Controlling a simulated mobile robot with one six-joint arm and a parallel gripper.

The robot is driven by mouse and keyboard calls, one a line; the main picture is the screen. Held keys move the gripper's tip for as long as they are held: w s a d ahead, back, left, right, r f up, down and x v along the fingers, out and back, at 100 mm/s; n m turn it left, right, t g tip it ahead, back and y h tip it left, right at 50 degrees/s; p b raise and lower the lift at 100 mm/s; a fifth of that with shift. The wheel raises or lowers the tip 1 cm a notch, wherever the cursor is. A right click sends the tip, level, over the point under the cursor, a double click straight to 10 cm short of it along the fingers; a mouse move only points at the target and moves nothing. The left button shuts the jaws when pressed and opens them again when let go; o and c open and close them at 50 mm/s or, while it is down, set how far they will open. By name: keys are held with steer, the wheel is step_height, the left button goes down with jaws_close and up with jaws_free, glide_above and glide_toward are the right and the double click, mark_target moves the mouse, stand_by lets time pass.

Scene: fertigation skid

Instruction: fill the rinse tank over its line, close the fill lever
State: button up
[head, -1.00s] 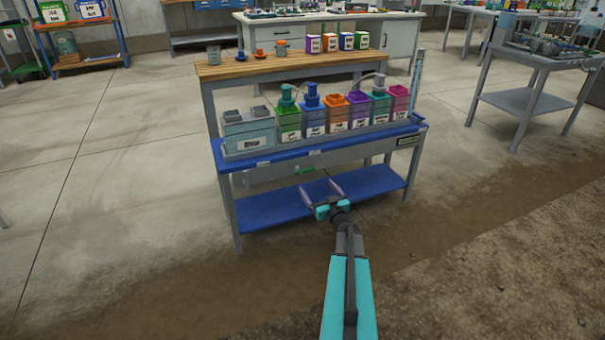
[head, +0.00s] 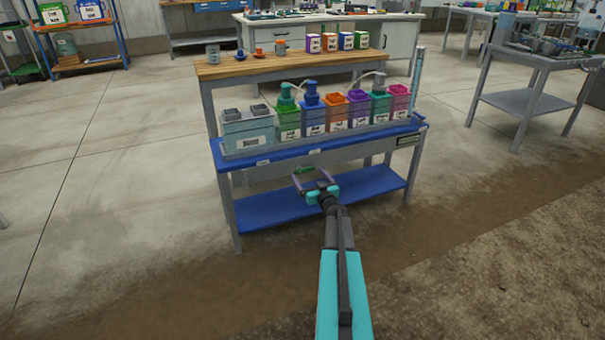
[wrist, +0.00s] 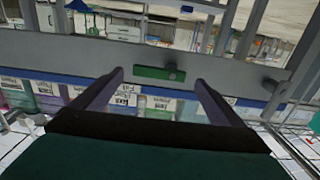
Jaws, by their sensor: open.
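A green lever (head: 305,170) sits on the front of the blue-topped bench, under its edge. My gripper (head: 311,178) is open and empty below the bench edge. In the wrist view its two fingers (wrist: 160,79) stand either side of the lever, with no contact that I can make out. A wide translucent tank (head: 246,142) stands at the bench's left end. Its label is too small to read, so I cannot tell if it is the rinse tank, nor its level.
Several coloured bottles and bins (head: 335,118) stand in a row on the blue bench (head: 225,158), some joined by tubes. A clear upright tube (head: 417,82) stands at the right end. A blue lower shelf (head: 265,210) lies under my gripper. The floor in front is clear.

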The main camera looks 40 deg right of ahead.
mark_target(305, 171)
steer(key=shift+b+x, duration=0.65)
steer(key=shift+x, duration=2.15)
